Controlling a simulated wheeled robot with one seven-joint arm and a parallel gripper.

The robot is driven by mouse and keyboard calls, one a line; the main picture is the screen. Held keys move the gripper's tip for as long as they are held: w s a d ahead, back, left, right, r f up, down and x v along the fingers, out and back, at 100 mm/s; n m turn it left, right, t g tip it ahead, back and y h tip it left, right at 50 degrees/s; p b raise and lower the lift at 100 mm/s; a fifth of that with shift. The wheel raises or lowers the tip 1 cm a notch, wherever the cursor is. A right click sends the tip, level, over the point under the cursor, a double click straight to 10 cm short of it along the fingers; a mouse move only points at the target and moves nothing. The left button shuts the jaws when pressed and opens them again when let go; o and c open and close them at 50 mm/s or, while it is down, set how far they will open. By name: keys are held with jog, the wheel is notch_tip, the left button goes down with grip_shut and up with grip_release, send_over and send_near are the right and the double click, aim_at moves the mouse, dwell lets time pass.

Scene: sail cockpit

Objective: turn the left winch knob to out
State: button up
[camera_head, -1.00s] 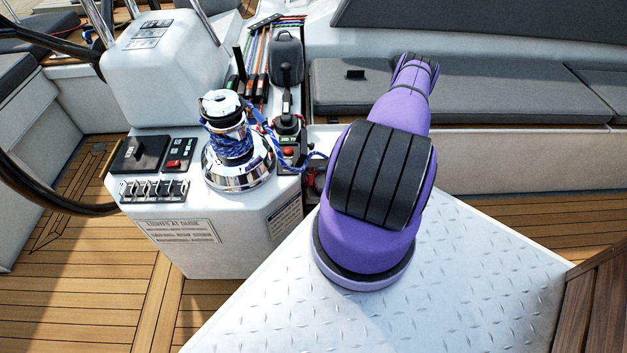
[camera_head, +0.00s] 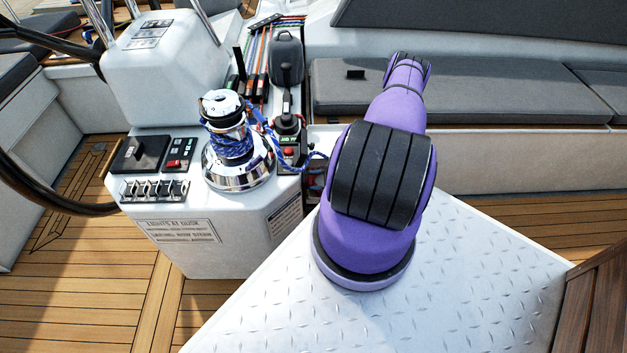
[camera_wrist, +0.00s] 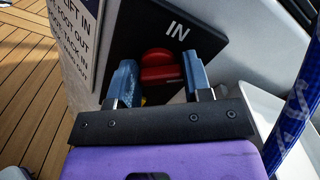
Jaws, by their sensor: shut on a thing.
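In the wrist view a red knob (camera_wrist: 160,71) sits on a dark panel (camera_wrist: 138,33) marked "IN". My gripper (camera_wrist: 160,78) has its two blue-grey fingers on either side of the knob, shut on it. The lower part of the knob is partly hidden behind the gripper's dark bar. A small yellow spot shows below the knob. In the head view my gripper and this knob are not visible.
The silver winch (camera_head: 238,165) with blue rope stands on the white console (camera_head: 205,240). The same kind of blue rope (camera_wrist: 298,115) runs close by on the right of the wrist view. A grey seat cushion (camera_head: 480,90) lies behind my arm.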

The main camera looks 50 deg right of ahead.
jog(key=shift+w+d+m, duration=0.1)
jog(key=shift+m, duration=1.7)
jog(key=shift+w+d+m, duration=0.1)
jog(key=shift+m, duration=1.7)
jog(key=o, duration=0.9)
jog(key=shift+s, duration=0.1)
jog(key=v, duration=1)
jog(key=shift+s+d, duration=0.25)
jog(key=shift+d, duration=0.05)
